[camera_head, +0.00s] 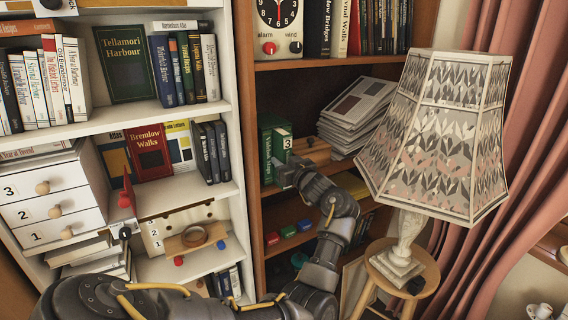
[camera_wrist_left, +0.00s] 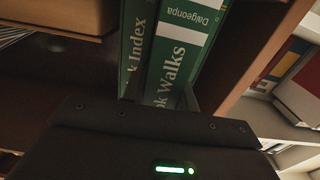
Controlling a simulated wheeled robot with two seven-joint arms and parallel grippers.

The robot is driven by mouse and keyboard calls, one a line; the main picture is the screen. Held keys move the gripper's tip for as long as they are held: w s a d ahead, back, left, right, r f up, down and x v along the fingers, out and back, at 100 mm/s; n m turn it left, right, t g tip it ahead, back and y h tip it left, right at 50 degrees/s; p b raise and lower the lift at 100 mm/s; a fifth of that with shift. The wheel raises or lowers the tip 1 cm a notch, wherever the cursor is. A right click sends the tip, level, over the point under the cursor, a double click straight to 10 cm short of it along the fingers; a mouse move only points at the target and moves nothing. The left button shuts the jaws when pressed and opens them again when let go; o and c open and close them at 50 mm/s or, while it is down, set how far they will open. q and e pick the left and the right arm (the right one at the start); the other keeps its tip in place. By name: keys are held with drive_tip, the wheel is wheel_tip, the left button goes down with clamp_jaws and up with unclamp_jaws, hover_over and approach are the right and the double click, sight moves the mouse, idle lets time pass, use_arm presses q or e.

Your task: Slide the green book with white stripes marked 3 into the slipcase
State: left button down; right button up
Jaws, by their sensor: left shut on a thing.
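The green book with white stripes marked 3 (camera_head: 283,145) stands upright on the dark wood shelf in the head view, its white label facing me. In the left wrist view its spine (camera_wrist_left: 178,55) shows large, with a white band. Another green volume (camera_wrist_left: 136,45) stands right beside it; it also shows in the head view (camera_head: 266,150). My left gripper (camera_head: 287,174) is shut on the book marked 3 at the lower part of its spine. The fingertips are partly hidden. I cannot clearly make out the slipcase's walls. My right gripper is not in view.
A wooden box (camera_head: 312,150) and a stack of papers (camera_head: 355,115) lie to the book's right. A patterned lamp (camera_head: 440,130) stands on a stool (camera_head: 420,268) at the right. The white bookcase (camera_head: 226,110) adjoins on the left. A shelf board lies close below my gripper.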

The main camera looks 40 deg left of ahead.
use_arm(q)
drive_tip(key=shift+w+a+r, duration=0.1)
drive_tip(key=shift+a, duration=0.15)
drive_tip(key=shift+r, duration=0.1)
drive_tip(key=c, duration=1.1)
unclamp_jaws()
drive_tip(key=shift+o, duration=0.4)
drive_tip(key=shift+f, duration=0.2)
drive_tip(key=o, duration=0.4)
drive_tip(key=shift+s+r, duration=0.1)
drive_tip(key=shift+s, duration=0.15)
drive_tip(key=shift+o, duration=0.2)
drive_tip(key=shift+w, duration=0.3)
drive_tip(key=shift+s+d, duration=0.1)
